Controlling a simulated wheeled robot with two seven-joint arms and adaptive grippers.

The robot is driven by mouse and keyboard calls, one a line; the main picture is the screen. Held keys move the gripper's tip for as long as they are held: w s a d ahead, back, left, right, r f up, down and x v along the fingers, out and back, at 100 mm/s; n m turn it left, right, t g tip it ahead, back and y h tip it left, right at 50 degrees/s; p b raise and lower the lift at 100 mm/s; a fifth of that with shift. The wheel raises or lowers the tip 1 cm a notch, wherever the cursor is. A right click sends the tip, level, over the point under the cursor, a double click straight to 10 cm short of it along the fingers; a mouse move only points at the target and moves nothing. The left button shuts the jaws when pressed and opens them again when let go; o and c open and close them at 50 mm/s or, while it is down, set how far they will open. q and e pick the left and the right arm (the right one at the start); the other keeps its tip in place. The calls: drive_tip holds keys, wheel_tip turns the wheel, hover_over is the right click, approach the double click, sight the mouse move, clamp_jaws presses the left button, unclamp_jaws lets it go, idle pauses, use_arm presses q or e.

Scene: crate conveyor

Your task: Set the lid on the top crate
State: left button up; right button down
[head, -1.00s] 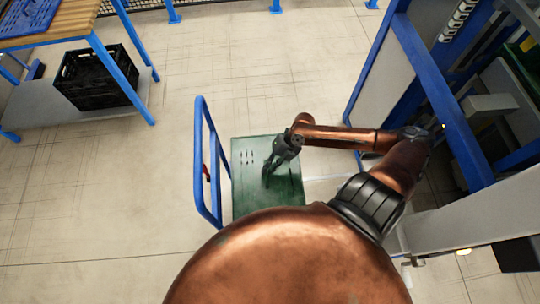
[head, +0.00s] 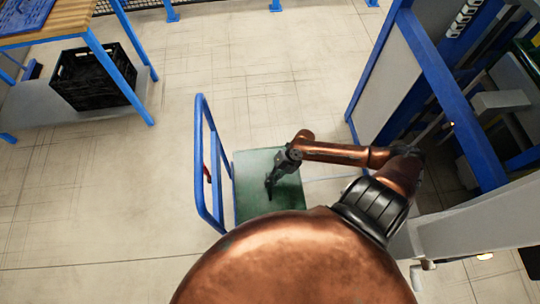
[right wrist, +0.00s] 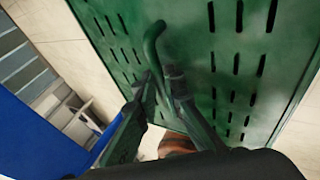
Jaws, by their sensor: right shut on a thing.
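The green lid (head: 252,178) shows in the head view beside the cart's blue push handle. Up close in the right wrist view, the slotted lid (right wrist: 235,60) has a curved green handle (right wrist: 152,45). My right gripper (head: 270,184) is over the lid and shut on its handle; its fingers (right wrist: 158,88) show at the handle in the right wrist view. The top crate cannot be made out; the lid and my body hide what is below. I cannot tell whether the lid touches anything beneath. My left gripper is out of view.
The cart's blue push handle (head: 205,165) stands close to the lid's left edge. A blue-framed machine (head: 445,90) is on the right, near my right arm. A black crate (head: 92,80) sits under a bench at the upper left. The floor between is clear.

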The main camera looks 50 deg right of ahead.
drive_tip(key=c, duration=2)
unclamp_jaws()
drive_tip(key=shift+c, duration=0.2)
drive_tip(key=shift+d+r, duration=0.1)
